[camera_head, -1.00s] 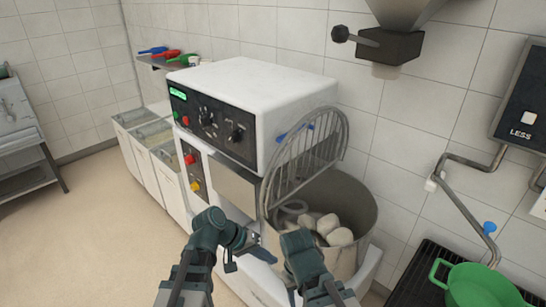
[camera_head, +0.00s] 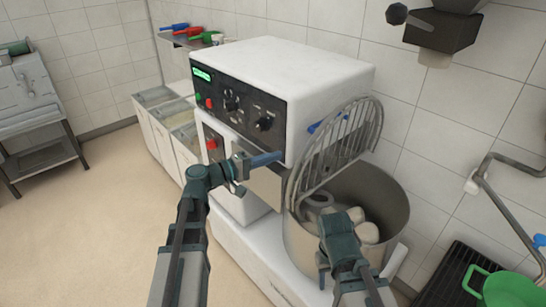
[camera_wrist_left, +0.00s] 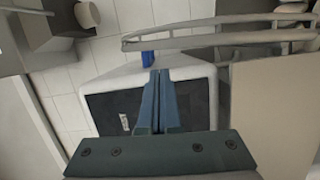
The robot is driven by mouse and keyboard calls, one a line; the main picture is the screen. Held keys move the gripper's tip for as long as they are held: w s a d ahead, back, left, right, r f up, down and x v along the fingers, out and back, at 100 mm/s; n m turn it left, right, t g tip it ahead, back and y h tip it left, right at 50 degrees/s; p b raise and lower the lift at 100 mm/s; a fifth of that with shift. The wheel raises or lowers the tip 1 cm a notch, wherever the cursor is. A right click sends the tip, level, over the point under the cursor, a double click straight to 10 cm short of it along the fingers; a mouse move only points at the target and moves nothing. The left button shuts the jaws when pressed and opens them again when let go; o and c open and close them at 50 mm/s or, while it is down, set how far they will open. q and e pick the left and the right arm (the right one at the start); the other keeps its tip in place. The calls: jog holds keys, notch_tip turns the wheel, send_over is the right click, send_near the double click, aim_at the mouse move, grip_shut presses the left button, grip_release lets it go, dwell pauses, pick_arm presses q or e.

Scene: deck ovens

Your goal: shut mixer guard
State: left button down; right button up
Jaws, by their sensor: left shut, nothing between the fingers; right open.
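The mixer (camera_head: 310,75) is a white box with a dark control panel (camera_head: 235,105) on its front. Its wire guard (camera_head: 338,145) stands raised and tilted above the steel bowl (camera_head: 395,195), which holds pale dough pieces (camera_head: 365,230). The guard also shows across the top of the left wrist view (camera_wrist_left: 225,35). My left gripper (camera_head: 268,158) is shut and empty, in front of the panel's lower edge and left of the guard, apart from it as far as I can tell. My right gripper (camera_head: 322,270) is low in front of the bowl; its fingers are mostly hidden.
A steel hopper-like fitting (camera_head: 440,30) hangs on the wall above right. A green pan (camera_head: 505,290) sits by a black rack (camera_head: 455,275) at lower right. White bins (camera_head: 165,130) stand left of the mixer.

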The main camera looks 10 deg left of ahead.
aim_at(294, 152)
pick_arm(q)
jog(key=x, duration=0.7)
jog(key=shift+d, duration=0.15)
